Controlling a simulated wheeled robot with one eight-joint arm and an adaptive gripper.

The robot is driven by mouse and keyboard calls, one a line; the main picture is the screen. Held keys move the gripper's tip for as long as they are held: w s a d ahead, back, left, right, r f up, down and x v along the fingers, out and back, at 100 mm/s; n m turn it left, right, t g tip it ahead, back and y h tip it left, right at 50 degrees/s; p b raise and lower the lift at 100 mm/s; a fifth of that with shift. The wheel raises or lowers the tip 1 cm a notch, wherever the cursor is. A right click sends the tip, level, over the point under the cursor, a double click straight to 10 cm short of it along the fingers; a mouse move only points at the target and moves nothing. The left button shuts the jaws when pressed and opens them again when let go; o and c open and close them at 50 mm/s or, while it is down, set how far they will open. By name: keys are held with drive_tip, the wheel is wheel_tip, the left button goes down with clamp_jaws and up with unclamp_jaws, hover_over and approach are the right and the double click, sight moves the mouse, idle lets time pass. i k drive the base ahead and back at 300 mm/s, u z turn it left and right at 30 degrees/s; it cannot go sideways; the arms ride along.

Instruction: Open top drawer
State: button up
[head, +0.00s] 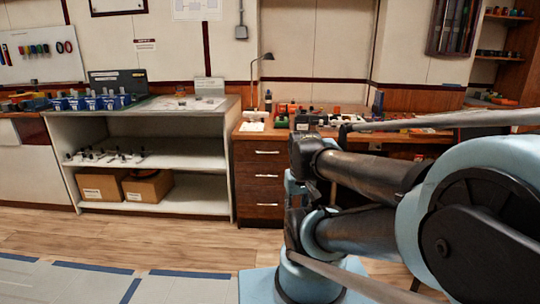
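A dark wooden drawer unit (257,198) stands under the desk in the middle of the head view. It has several drawer fronts stacked, each with a pale horizontal handle. The top drawer (249,156) is just under the desktop and looks shut, with its handle (267,152) in plain sight. My arm's blue and black links cover the right part of the view and the area just right of the drawers. My gripper cannot be made out in this view.
The desktop (246,131) carries a lamp (254,80) and several small items. Left of the drawers is a grey shelf unit (229,150) holding cardboard boxes (148,190) and small parts. Wooden floor (190,235) in front of the shelf and drawers is clear.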

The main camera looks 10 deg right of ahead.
sight(249, 151)
drive_tip(key=u, duration=0.05)
drive_tip(key=k, duration=0.3)
drive_tip(key=z, duration=0.55)
drive_tip(key=i, duration=1.4)
drive_tip(key=u, duration=0.2)
